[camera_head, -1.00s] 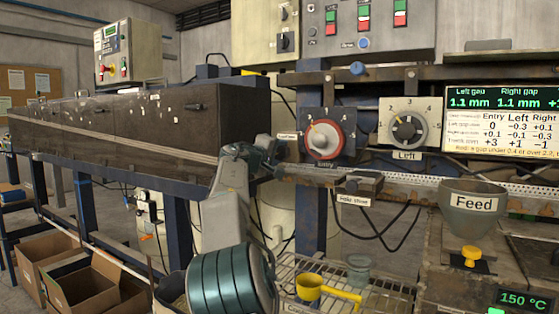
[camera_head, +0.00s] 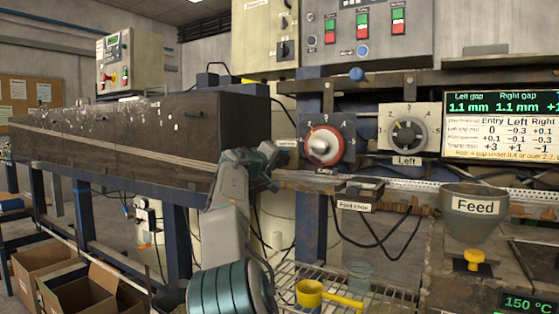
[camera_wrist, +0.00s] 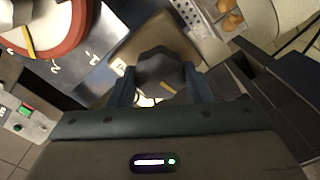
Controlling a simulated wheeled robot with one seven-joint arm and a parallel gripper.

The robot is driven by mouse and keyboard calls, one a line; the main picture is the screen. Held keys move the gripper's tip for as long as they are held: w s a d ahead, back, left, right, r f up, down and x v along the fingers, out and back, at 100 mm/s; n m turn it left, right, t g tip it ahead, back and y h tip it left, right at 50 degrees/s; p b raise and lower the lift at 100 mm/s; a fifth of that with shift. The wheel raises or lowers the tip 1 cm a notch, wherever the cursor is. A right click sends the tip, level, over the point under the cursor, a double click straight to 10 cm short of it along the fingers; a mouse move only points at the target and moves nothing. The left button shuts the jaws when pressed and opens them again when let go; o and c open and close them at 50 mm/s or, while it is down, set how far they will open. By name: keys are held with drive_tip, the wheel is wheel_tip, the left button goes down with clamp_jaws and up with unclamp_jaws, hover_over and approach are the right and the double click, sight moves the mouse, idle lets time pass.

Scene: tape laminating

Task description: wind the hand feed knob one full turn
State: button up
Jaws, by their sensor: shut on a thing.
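The hand feed knob (camera_wrist: 160,72) shows in the wrist view as a dark grey, many-sided knob. My gripper (camera_wrist: 161,88) is shut on it, with one blue-grey finger on each side. A pale plate with a small dark mark lies just beyond the knob. In the head view my gripper (camera_head: 268,163) is at the left end of the machine's rail, next to a small white label (camera_head: 287,143) too small to read. The knob itself is hidden there by my gripper.
A red-ringed Entry dial (camera_head: 323,147) is close to the right of my gripper; it also shows in the wrist view (camera_wrist: 48,28). The Left dial (camera_head: 408,131) is farther right. A long dark oven housing (camera_head: 200,130) stands left. A yellow scoop (camera_head: 310,293) lies on a rack below.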

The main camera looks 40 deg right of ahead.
drive_tip(key=shift+w+a+f, duration=0.1)
drive_tip(key=o, duration=1)
drive_tip(key=shift+w+a, duration=0.1)
drive_tip(key=shift+a, duration=0.05)
drive_tip(key=b+v, duration=0.4)
drive_tip(key=v, duration=0.9)
drive_tip(key=shift+s+a, duration=0.25)
